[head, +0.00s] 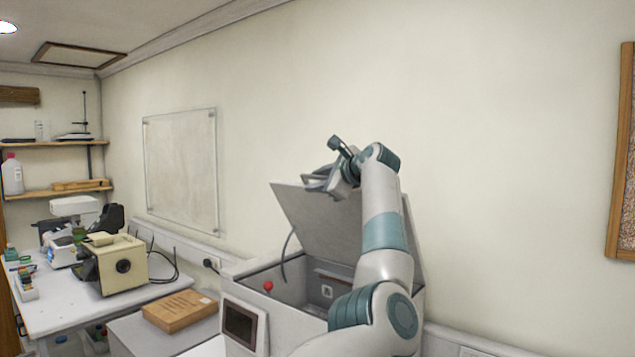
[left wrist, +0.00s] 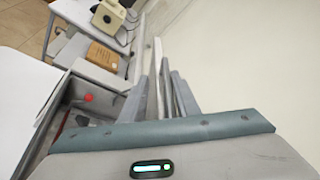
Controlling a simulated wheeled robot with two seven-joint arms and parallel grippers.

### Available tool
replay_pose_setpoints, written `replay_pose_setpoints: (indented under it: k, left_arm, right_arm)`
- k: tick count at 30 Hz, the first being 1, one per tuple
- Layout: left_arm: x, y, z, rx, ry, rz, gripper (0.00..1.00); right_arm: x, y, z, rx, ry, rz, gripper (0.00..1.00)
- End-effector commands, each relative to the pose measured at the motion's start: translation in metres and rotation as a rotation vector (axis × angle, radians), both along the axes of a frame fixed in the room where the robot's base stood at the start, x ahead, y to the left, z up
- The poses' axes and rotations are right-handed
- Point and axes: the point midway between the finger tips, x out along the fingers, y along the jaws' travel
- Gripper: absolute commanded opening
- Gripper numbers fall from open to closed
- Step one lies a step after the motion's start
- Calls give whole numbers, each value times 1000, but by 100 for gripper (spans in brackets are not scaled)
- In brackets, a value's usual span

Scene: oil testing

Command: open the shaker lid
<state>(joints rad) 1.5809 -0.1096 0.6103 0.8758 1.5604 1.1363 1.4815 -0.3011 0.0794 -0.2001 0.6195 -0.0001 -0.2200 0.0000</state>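My left gripper (head: 318,182) is at the upper part of the lid, with my arm hiding the lid's right side. In the left wrist view, the fingers (left wrist: 163,92) show as grey strips close to pale edges. I cannot tell whether they are closed on the lid. My right gripper is out of view.
A brown box (head: 180,311) lies on a grey surface left of the shaker. A beige instrument (head: 118,264) and other lab equipment stand on the white table (head: 70,298) farther left. The wall is behind the lid, with a socket and cable (head: 211,263) near the shaker.

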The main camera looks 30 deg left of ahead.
Motion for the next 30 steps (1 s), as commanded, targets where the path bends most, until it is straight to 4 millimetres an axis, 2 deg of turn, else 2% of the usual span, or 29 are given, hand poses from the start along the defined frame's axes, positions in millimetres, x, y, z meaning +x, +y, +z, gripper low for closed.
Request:
replay_pose_setpoints:
  k: [5,11,24,30]
  left_arm:
    - [-2,-6,0,-1,0,1,27]
    - [-11,-28,4,0,-3,-1,27]
    - [-42,-106,25,0,-3,-3,27]
    - [-54,-137,35,1,-2,-2,27]
  right_arm:
    - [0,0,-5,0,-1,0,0]
    - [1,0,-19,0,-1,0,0]
    - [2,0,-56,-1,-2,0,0]
    - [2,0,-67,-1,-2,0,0]
